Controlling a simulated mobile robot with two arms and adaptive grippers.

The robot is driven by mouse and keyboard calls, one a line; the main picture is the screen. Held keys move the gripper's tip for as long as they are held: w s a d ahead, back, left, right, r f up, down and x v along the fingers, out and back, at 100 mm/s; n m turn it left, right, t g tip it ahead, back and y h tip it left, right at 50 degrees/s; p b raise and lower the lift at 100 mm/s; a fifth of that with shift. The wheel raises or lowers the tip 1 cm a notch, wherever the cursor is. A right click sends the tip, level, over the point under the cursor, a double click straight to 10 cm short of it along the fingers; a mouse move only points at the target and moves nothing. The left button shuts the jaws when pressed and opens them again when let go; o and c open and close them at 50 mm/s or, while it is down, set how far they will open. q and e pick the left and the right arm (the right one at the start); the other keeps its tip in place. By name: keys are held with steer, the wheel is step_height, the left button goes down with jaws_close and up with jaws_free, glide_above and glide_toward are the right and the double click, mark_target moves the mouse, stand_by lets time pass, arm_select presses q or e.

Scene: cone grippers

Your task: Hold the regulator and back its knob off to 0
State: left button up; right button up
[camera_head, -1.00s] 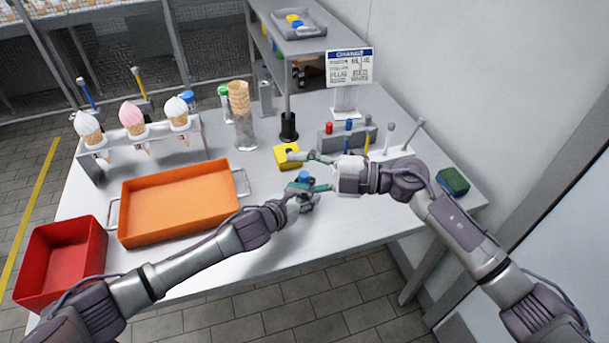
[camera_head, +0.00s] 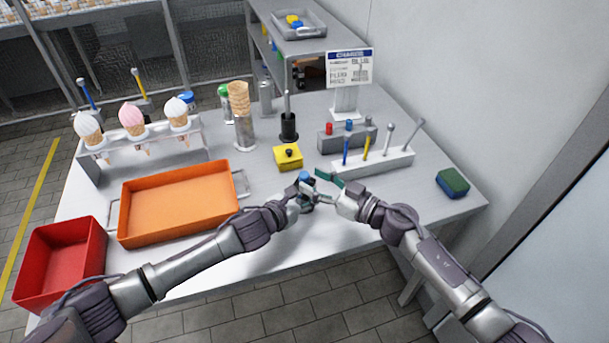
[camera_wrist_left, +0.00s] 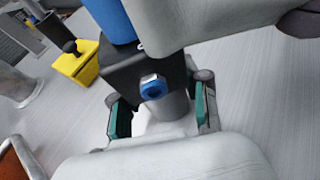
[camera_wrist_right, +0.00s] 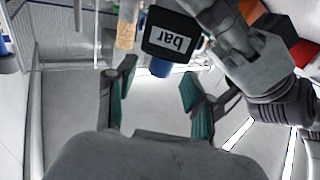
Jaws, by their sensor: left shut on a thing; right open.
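The regulator shows in the left wrist view as a dark body (camera_wrist_left: 135,75) with a blue knob (camera_wrist_left: 108,20) and a small blue port. In the head view its blue knob (camera_head: 305,176) stands just above my left gripper (camera_head: 303,195). My left gripper is shut on the regulator's lower part, with green finger pads on either side. In the right wrist view the gauge face (camera_wrist_right: 172,40), marked "bar", appears upside down, with the blue knob (camera_wrist_right: 160,67) below it. My right gripper (camera_wrist_right: 157,88) is open, its fingertips to either side of the knob in this view; no contact shows.
A yellow block with a black knob (camera_head: 288,157) stands behind the grippers. An orange tray (camera_head: 180,234) and red bin (camera_head: 70,225) lie left. Tool racks (camera_head: 370,165), a sign (camera_head: 349,68) and a green-blue sponge (camera_head: 453,183) are right. The front of the table is clear.

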mark_target(309, 178)
steer(key=shift+x, duration=1.65)
jaws_close()
